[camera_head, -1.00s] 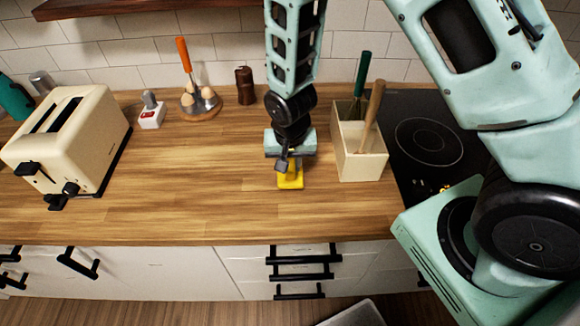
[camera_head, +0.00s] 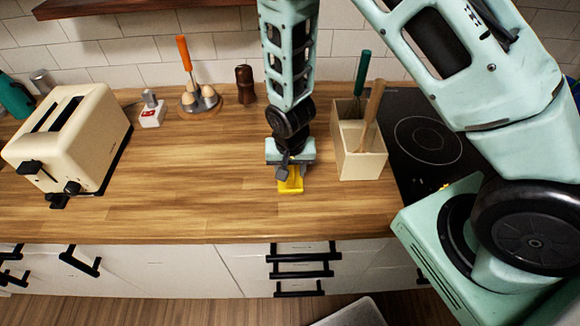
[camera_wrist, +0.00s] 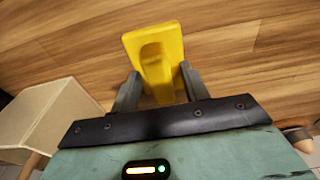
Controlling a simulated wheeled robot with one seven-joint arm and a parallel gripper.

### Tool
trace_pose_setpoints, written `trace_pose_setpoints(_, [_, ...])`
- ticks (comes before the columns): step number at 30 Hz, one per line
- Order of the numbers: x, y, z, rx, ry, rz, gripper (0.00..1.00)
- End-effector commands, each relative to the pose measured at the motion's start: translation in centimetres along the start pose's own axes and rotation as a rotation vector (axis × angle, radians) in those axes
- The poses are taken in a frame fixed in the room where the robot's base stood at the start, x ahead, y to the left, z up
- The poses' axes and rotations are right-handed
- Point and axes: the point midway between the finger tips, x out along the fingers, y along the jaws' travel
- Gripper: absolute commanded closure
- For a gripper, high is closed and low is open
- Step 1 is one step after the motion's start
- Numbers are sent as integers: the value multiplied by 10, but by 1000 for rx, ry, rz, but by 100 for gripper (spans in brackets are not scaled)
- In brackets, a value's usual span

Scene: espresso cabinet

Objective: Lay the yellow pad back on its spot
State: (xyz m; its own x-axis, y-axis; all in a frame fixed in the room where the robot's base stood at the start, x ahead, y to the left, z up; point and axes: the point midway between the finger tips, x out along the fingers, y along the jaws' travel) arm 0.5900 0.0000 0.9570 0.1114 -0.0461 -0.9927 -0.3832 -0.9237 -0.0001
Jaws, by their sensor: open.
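The yellow pad (camera_head: 290,186) lies on the wooden counter below my gripper, left of the utensil box. In the wrist view the yellow pad (camera_wrist: 141,41) is a flat plate with a raised, rounded part along its middle. My gripper (camera_head: 287,172) points down over it, and its body hides the pad's rear part in the head view. In the wrist view my gripper (camera_wrist: 161,72) is open, with one grey finger on each side of the raised part. I cannot tell whether the fingers touch it. No separate marked spot for the pad shows.
The cream utensil box (camera_head: 362,163) stands close right of my gripper, with tall handles rising from it. The black hob (camera_head: 428,140) is further right. An egg holder (camera_head: 199,108), pepper mill (camera_head: 245,85) and toaster (camera_head: 70,140) stand to the left. The front middle counter is clear.

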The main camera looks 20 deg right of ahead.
Motion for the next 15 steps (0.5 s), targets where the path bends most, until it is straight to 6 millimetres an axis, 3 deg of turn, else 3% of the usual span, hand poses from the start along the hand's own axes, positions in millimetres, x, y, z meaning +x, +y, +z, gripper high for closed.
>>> trace_pose_setpoints(7, [-13, -1, -1, 0, 3, -3, 55])
trace_pose_setpoints(15, [-55, -1, -1, 0, 4, -5, 55])
